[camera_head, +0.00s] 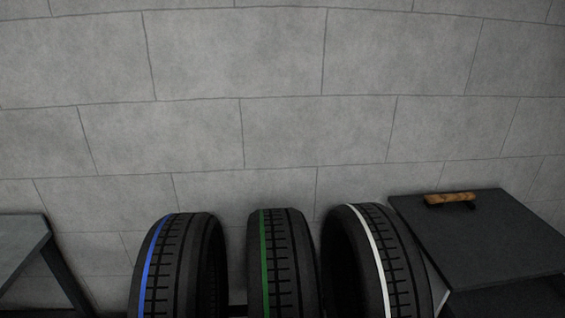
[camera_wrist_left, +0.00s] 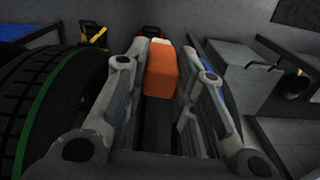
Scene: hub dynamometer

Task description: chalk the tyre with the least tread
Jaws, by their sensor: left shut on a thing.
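Three black tyres stand side by side in the head view: a blue-striped tyre (camera_head: 170,270) at left, a green-striped tyre (camera_head: 284,265) in the middle and a white-striped tyre (camera_head: 380,265) at right. All show tread grooves; I cannot tell groove depth. In the left wrist view the green-striped tyre (camera_wrist_left: 45,95) is close on the left, beside my gripper and apart from it. My left gripper (camera_wrist_left: 160,75) is shut on an orange block with a pale end, seemingly the chalk (camera_wrist_left: 160,72). My right gripper is not in view.
A dark bench (camera_head: 490,240) at right carries a wooden-handled tool (camera_head: 452,198). Another table edge (camera_head: 25,245) is at left. A grey block wall (camera_head: 280,130) stands behind the tyres. The left wrist view also shows a grey box (camera_wrist_left: 240,75) and a yellow-and-black item (camera_wrist_left: 93,35).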

